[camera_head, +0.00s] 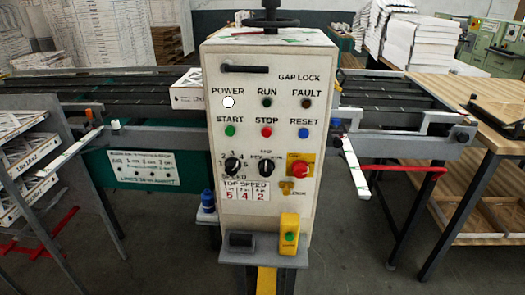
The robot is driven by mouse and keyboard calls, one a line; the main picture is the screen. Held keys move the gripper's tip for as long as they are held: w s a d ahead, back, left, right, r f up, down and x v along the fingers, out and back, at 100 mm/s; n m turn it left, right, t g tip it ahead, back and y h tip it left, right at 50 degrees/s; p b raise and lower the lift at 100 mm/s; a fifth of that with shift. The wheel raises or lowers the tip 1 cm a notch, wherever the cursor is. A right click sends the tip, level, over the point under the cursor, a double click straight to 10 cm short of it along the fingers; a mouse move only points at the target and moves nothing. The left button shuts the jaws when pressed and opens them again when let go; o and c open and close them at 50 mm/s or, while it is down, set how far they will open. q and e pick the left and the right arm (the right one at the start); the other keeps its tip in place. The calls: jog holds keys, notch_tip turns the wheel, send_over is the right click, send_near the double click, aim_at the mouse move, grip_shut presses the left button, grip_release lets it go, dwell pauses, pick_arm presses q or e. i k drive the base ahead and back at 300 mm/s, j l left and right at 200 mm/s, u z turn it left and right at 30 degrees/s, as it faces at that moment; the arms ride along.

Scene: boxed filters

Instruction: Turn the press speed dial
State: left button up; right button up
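The press control box (219,120) is a tall off-white panel in the middle of the head view, facing me. The speed dial (232,165) is a black round knob at its lower left, with numbers around its top and the word SPEED below. A pale mark shows on the knob, but I cannot tell which number it points to. A second black knob (266,167) sits just to its right. A TOP SPEED card (246,190) below reads 5, 4, 2. Neither of my grippers is in view, and nothing covers the dial.
A red stop button (300,169) on a yellow plate is right of the knobs. Green, red and blue buttons sit above. A yellow switch box (289,234) stands on the shelf below. Roller conveyors (400,92) flank the box, with a wooden table (470,92) at right.

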aim_at(232, 165)
jog(key=j, duration=1.65)
